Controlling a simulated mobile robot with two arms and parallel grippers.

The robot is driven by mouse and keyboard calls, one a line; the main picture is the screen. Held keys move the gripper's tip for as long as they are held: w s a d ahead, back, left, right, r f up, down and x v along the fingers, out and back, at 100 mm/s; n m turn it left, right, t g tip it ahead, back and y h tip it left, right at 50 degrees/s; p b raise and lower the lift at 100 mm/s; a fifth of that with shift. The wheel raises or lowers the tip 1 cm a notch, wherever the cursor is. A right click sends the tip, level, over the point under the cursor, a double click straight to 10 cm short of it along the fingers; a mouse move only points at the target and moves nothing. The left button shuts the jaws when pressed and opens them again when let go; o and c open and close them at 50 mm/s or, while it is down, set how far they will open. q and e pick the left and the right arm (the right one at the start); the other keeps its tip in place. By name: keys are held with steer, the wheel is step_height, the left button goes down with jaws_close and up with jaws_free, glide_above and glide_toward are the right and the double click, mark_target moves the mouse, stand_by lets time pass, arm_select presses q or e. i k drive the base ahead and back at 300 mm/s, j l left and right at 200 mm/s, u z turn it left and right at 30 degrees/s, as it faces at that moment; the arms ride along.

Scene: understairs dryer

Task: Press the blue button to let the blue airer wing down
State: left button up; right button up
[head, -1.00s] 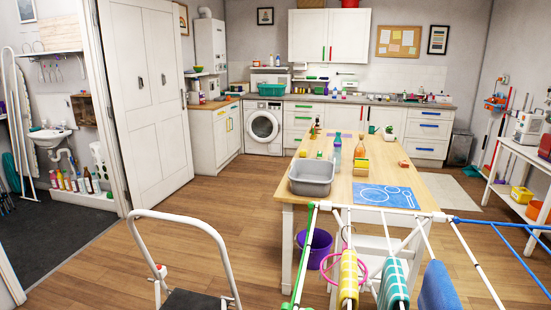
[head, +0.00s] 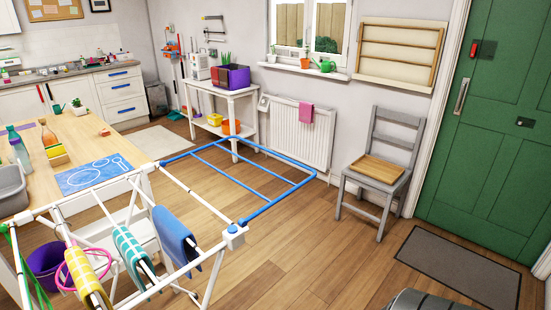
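The blue airer wing (head: 276,200) is a blue rail frame with several cross bars. It sticks out from the right side of the white airer (head: 195,195) and looks roughly level with its top. A small blue button (head: 233,229) sits on the white block at the airer's near right corner, by the wing's near end. A blue towel (head: 176,236), a teal striped towel (head: 132,250) and a yellow striped towel (head: 86,278) hang on the airer's rails.
A grey chair (head: 383,165) with a wooden tray stands right of the wing. A radiator (head: 300,130) and a white shelf table (head: 205,110) stand behind it. A doormat (head: 458,265) lies before the green door (head: 490,140). The floor between airer and chair is clear.

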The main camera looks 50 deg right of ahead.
mark_target(232, 229)
steer(key=z, duration=1.3)
